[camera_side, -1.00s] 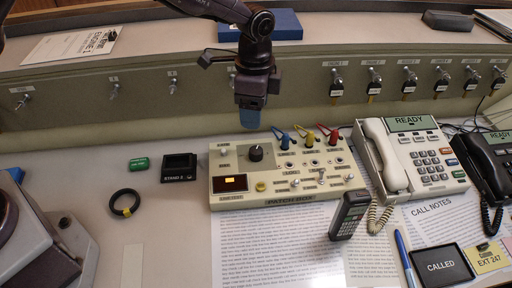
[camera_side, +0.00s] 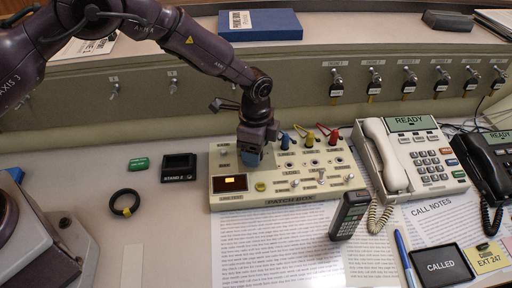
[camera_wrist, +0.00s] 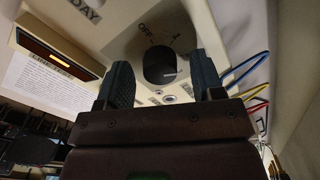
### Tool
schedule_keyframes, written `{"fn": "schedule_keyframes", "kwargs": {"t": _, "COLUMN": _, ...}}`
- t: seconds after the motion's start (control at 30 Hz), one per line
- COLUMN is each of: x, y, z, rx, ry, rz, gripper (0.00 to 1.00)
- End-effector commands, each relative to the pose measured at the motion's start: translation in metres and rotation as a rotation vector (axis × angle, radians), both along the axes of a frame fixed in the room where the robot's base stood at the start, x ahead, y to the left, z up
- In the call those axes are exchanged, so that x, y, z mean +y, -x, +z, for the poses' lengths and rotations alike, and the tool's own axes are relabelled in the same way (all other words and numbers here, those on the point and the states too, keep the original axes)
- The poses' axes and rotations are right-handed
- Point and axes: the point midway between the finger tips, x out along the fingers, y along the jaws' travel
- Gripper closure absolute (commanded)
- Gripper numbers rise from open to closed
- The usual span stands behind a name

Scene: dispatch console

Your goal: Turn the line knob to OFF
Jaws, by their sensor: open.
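The patch box (camera_side: 285,197) is a cream console panel on the desk. Its black line knob (camera_wrist: 160,62) shows in the wrist view, with an OFF mark at its upper left and a 1 mark at its upper right. A pale pointer line on the knob lies toward the right. My gripper (camera_side: 250,160) is over the knob and hides it in the side view. In the wrist view my gripper (camera_wrist: 163,80) is open, with one blue-grey finger on each side of the knob. I cannot tell whether the fingers touch it.
Blue, yellow and red plugs (camera_side: 309,138) with cables stand just right of my gripper on the box. A black handset (camera_side: 349,214) stands in front, a white phone (camera_side: 412,158) to the right. A black tray (camera_side: 179,168) and ring (camera_side: 124,203) lie left.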

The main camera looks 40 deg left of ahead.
Motion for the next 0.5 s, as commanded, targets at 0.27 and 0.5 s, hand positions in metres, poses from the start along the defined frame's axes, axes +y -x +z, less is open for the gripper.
{"fn": "schedule_keyframes", "kwargs": {"t": 0.27, "x": -0.0002, "y": -0.0004, "z": -0.0035, "rx": -0.002, "ry": 0.000, "rz": 0.001, "gripper": 0.39}}
{"fn": "schedule_keyframes", "kwargs": {"t": 0.5, "x": -0.0001, "y": -0.0003, "z": -0.0033, "rx": -0.001, "ry": 0.001, "rz": 0.001, "gripper": 0.80}}
